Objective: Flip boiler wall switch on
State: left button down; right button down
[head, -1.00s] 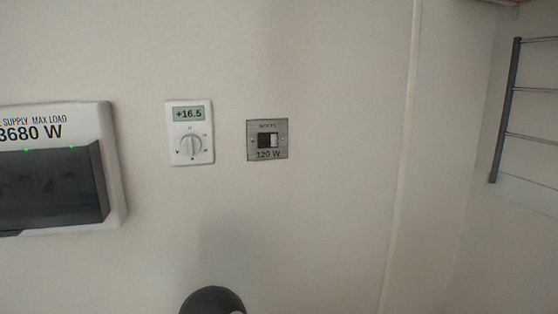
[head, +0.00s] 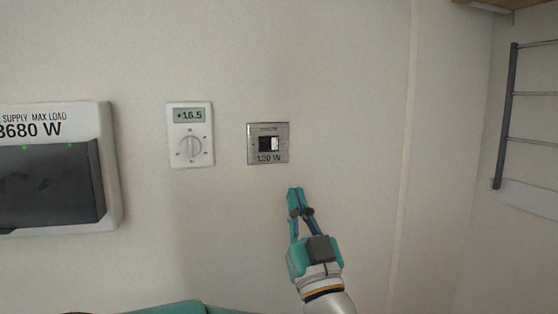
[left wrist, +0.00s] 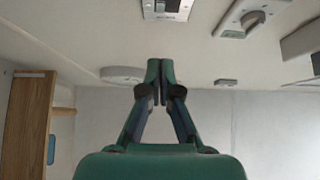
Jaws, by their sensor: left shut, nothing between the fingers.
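The boiler wall switch is most likely the small metal plate (head: 268,143) marked "120 W", with a dark and white rocker in its middle; the word above the rocker is too small to read. My left gripper (head: 295,189) is shut and empty, below and slightly right of this plate in the head view, apart from it in the picture. In the left wrist view the shut fingertips (left wrist: 160,61) point up toward a plate with a switch (left wrist: 166,6) at the top edge, partly cut off. My right gripper does not show.
A white thermostat (head: 190,135) reading +16.5 with a round knob is left of the plate. A white box (head: 118,170) with a dark cover, marked 3680 W, is further left. A dark rack (head: 507,115) hangs at the right. The wall around the plate is clear.

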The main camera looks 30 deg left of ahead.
aim_at(275, 144)
pick_arm(q)
jog(key=shift+w+a+f+p+x, duration=0.3)
jog(key=shift+p+x, duration=0.6)
jog(key=shift+x, duration=1.25)
jog(key=shift+w+a+f+p+x, duration=0.1)
jog(key=shift+f+p+x, duration=0.6)
jog(key=shift+x, duration=1.45)
jog(key=shift+w+a+f+p+x, duration=0.1)
jog(key=shift+w+a+p+x, duration=0.15)
jog(key=shift+p+x, duration=1.4)
jog(key=shift+w+a+r+b, duration=0.25)
jog(key=shift+b, duration=0.3)
